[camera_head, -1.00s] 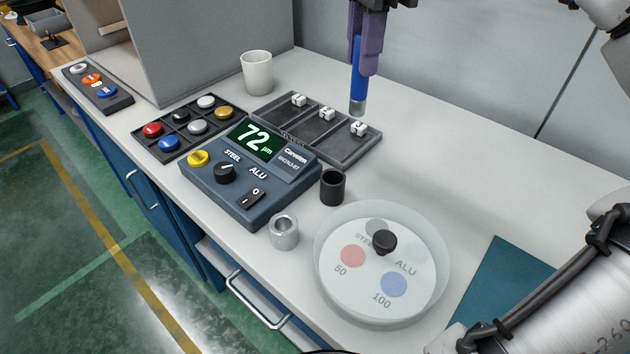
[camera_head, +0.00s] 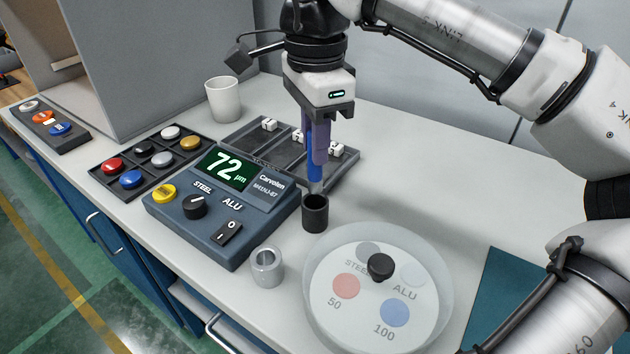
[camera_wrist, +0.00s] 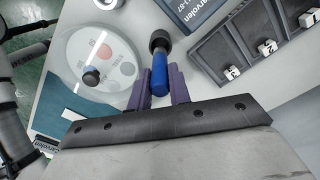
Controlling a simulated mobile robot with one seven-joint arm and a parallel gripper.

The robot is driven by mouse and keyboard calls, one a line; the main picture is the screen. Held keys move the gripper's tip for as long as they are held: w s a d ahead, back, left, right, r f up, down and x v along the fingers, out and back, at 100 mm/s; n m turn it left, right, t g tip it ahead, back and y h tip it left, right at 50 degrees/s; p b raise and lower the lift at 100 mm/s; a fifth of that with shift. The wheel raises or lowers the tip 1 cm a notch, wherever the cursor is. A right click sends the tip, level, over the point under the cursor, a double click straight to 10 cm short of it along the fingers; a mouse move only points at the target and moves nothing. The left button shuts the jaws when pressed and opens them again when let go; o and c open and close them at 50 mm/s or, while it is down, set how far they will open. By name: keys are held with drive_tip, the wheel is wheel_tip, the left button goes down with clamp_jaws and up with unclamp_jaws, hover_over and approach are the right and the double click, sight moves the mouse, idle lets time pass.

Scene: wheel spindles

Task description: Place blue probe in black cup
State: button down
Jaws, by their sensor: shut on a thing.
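The blue probe (camera_head: 313,172) is upright in my gripper (camera_head: 317,150), which is shut on it. The probe's grey tip points down at the mouth of the black cup (camera_head: 315,214). I cannot tell for sure whether the tip is just above the rim or slightly inside. The wrist view shows the blue probe (camera_wrist: 159,76) between the purple fingers of my gripper (camera_wrist: 160,85), with the black cup (camera_wrist: 160,40) right beyond its tip. The cup stands upright on the bench.
The gauge box (camera_head: 221,208) stands left of the cup, with a silver cup (camera_head: 267,268) in front. A round clear dish (camera_head: 330,330) lies to the right. The compartment tray (camera_head: 240,137) with numbered blocks is behind. A white mug (camera_head: 223,99) stands at the back left.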

sight(315, 180)
drive_tip(key=shift+f, duration=3.5)
drive_tip(key=shift+f, duration=0.15)
drive_tip(key=c, duration=1.3)
unclamp_jaws()
wheel_tip(315, 180, up, 12)
drive_tip(key=shift+r, duration=0.2)
